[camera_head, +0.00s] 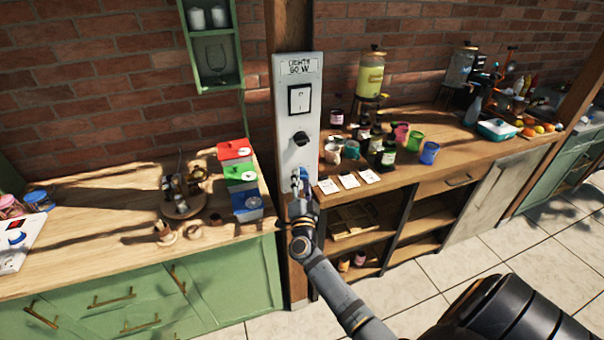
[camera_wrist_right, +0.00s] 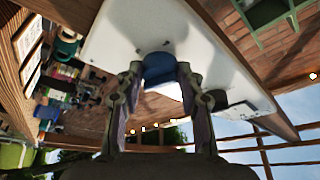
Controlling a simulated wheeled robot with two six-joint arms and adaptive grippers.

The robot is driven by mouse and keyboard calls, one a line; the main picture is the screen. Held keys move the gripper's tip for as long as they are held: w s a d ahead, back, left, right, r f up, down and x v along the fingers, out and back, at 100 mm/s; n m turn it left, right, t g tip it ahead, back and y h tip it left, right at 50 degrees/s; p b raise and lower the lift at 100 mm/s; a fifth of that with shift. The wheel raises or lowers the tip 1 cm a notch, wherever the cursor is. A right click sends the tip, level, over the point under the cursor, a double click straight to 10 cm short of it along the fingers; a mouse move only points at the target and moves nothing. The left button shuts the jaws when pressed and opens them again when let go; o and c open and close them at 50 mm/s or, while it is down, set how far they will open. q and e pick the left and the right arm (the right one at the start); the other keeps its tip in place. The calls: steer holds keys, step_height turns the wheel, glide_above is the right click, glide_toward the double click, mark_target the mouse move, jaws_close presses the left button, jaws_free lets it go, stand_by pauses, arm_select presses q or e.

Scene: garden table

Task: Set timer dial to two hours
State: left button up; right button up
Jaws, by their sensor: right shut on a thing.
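A tall white panel (camera_head: 287,94) is fixed to the wooden post. The white panel also shows there (camera_wrist_right: 112,35). The dial's markings and pointer cannot be read. My left gripper is not in view.
Left of the post, a wooden counter (camera_head: 110,268) holds red, green and blue boxes (camera_head: 247,206). Right of it, another counter holds three white cards (camera_head: 348,181), bottles, cups and a yellow drink dispenser (camera_head: 370,76). Tiled floor (camera_head: 400,300) is open in front.

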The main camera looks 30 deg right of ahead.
steer(key=shift+r+m+g+p, duration=0.1)
steer(key=shift+m+g+p, duration=0.3)
steer(key=shift+m+p, duration=0.6)
steer(key=shift+m, duration=0.3)
steer(key=o, duration=1.2)
steer(key=shift+c, duration=0.2)
steer(key=shift+s+a, duration=0.25)
steer(key=shift+s, duration=0.05)
steer(key=v, duration=1.1)
steer(key=shift+a, duration=0.15)
